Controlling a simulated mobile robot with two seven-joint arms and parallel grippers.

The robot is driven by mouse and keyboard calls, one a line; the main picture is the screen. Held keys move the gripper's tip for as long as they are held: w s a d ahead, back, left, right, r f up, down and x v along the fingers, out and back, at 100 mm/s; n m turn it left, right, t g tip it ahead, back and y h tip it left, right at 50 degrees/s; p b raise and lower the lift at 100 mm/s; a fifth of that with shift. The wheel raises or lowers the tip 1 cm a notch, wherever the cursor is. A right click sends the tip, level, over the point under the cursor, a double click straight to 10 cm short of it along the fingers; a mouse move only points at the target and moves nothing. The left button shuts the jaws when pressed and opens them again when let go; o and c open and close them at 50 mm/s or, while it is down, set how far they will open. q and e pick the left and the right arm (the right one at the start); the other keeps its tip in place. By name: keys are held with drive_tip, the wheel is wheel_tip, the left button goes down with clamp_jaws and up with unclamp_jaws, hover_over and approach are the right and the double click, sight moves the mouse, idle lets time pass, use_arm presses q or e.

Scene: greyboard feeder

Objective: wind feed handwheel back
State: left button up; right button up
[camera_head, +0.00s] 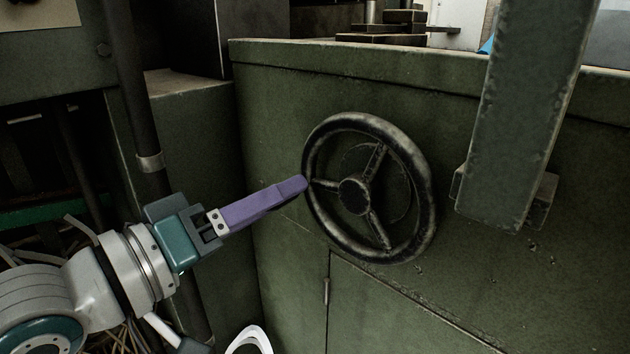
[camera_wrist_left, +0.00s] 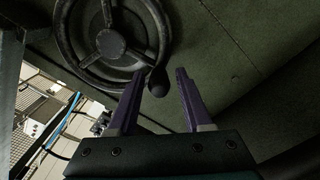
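The feed handwheel (camera_head: 421,167) is a dark, worn wheel with three spokes and a central hub on the green machine's front. Its rim also shows at the top of the left wrist view (camera_wrist_left: 68,45). My left gripper (camera_head: 297,187) has purple fingers and reaches in from the left, its tips at the wheel's left rim. In the left wrist view the fingers (camera_wrist_left: 159,74) are apart, with the wheel's dark round handle knob (camera_wrist_left: 158,83) showing between them. I cannot tell whether either finger touches it. In the head view the knob is hidden. My right gripper is not in view.
The green machine cabinet (camera_head: 480,290) fills the middle and right. A thick green upright bar (camera_head: 525,110) hangs down to the wheel's right. A dark vertical pipe (camera_head: 130,90) and loose cables (camera_head: 85,230) lie at the left near my arm.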

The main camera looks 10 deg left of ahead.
use_arm(q)
drive_tip(key=shift+o, duration=0.5)
drive_tip(key=shift+s, duration=0.1)
drive_tip(key=shift+s+a, duration=0.25)
drive_tip(key=p+v, duration=0.2)
drive_tip(key=v, duration=0.7)
drive_tip(key=shift+s, duration=0.1)
